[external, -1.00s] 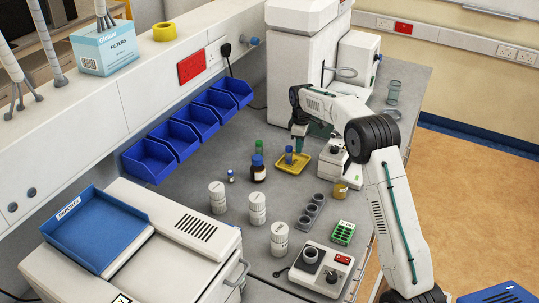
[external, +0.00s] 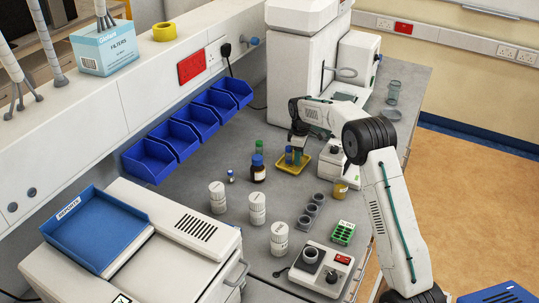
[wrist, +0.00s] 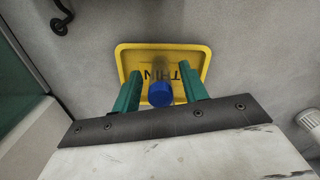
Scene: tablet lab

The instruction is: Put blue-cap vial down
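The blue-cap vial (external: 289,155) stands in the yellow tray (external: 281,169) on the grey bench. In the wrist view its blue cap (wrist: 160,94) shows between my gripper's green fingers, with a gap on each side. My gripper (wrist: 159,72) is open, with one finger on either side of the vial. In the external view my gripper (external: 297,155) is low at the tray, and its fingers partly overlap the vial. The yellow tray (wrist: 203,50) has dark lettering, partly hidden by the vial and its shadow.
White tubs (external: 257,210) stand nearer the front.

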